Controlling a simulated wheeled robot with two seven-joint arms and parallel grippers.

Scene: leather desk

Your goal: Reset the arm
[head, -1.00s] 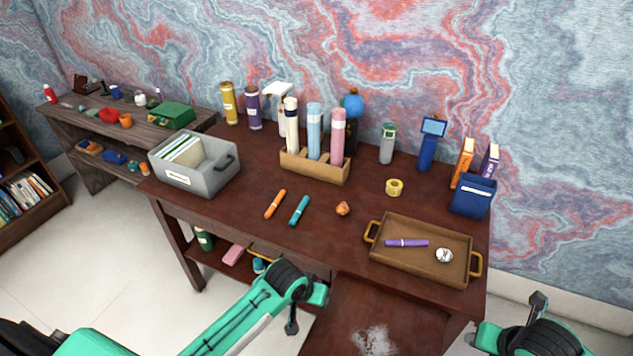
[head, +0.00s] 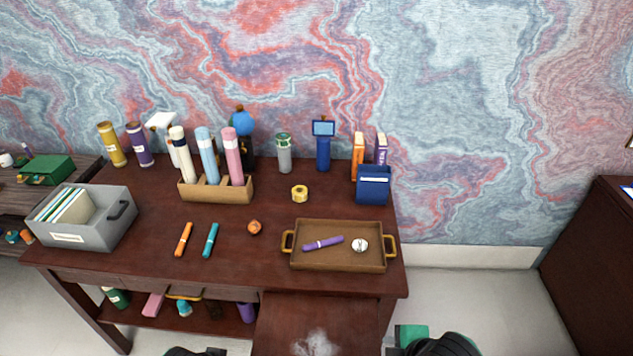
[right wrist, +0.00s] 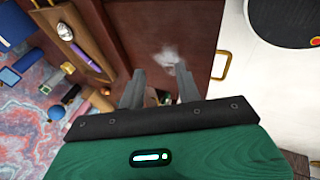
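My right gripper (right wrist: 159,80) shows in the right wrist view with its two dark fingers apart and nothing held between them. It hangs in front of the desk (head: 130,270), whose dark red-brown wood shows beyond the fingers. In the head view only small dark and green parts of my arms show at the bottom edge, and no fingertips can be made out. My left gripper is not in view.
On the desk stand a grey file box (head: 115,230), a wooden holder (head: 215,190) with rolled tubes, and a brown tray (head: 340,264) with a purple marker (head: 323,243). Orange (head: 184,239) and teal (head: 210,240) markers lie in front. Bare floor (head: 480,310) is at right.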

